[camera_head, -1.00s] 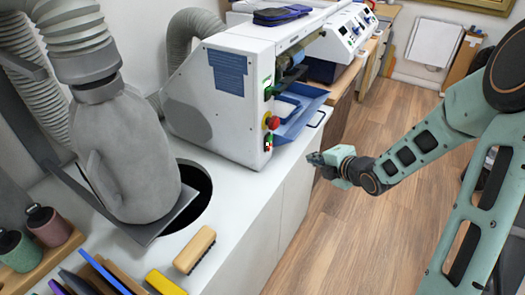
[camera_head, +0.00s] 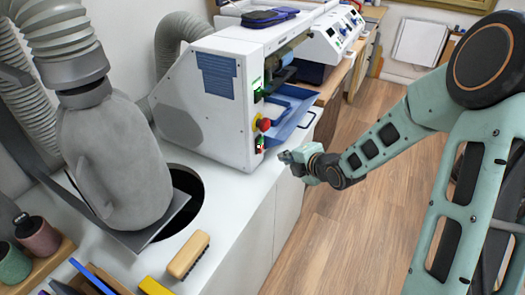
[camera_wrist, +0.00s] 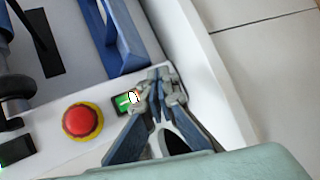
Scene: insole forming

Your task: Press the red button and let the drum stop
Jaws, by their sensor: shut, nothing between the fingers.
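The round red button (camera_head: 263,124) on its yellow collar is on the front panel of the white machine (camera_head: 215,140). It also shows in the wrist view (camera_wrist: 80,119), left of my fingers. A small green switch with a white mark (camera_wrist: 126,101) sits between the button and my fingertips. My gripper (camera_head: 284,156) is shut and empty, to the right of the panel and lower than the button. In the wrist view its fingertips (camera_wrist: 158,82) overlap the panel's edge; contact is not clear. A dark roller, perhaps the drum (camera_head: 287,76), is partly hidden; I cannot tell whether it turns.
A blue tray (camera_head: 285,112) juts from the machine near the button. A grey duct hood (camera_head: 115,160) stands at the left over a dark hole. A wooden brush (camera_head: 188,255) lies on the white counter (camera_head: 230,215). Open floor (camera_head: 330,235) lies to the right.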

